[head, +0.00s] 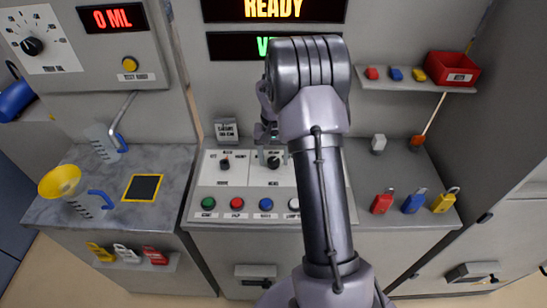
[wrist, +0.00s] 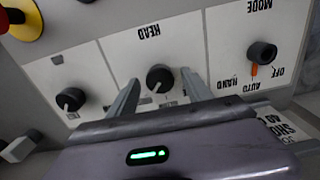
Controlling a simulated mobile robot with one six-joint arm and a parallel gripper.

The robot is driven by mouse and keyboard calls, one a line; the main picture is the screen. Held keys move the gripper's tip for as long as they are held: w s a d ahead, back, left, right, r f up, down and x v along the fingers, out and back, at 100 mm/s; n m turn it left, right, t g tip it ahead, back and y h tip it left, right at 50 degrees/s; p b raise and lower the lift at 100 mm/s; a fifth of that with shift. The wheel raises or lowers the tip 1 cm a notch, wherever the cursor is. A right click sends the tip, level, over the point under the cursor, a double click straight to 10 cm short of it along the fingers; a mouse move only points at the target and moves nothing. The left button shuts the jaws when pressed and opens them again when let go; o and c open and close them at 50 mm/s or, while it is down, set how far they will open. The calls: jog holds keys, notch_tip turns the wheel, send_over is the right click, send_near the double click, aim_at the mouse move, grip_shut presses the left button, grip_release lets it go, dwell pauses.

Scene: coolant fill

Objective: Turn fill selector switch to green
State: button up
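I cannot read a "fill" label on any switch, and no green mark shows beside the knobs. In the wrist view, upside down, a black knob on the READ plate (wrist: 159,77) sits between my gripper's fingers (wrist: 160,84). The fingers are apart, one on each side of it; contact cannot be told. The MODE knob (wrist: 262,53), with an orange pointer, is to the right, marked OFF, AUTO and HAND. A third black knob (wrist: 70,99) is to the left. In the head view my gripper (head: 267,132) is over the panel (head: 212,181), and my arm hides its right part.
Coloured push buttons, including a green one (head: 208,203), line the panel's front. A yellow funnel (head: 61,181) is at the left. Red, blue and yellow padlocks (head: 412,203) stand at the right. A shelf (head: 418,87) with a red bin (head: 453,69) is above them.

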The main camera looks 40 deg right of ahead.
aim_at(273, 160)
jog(key=shift+r, duration=0.1)
notch_tip(273, 160, up, 17)
jog(key=p, duration=0.5)
jog(key=shift+r, duration=0.15)
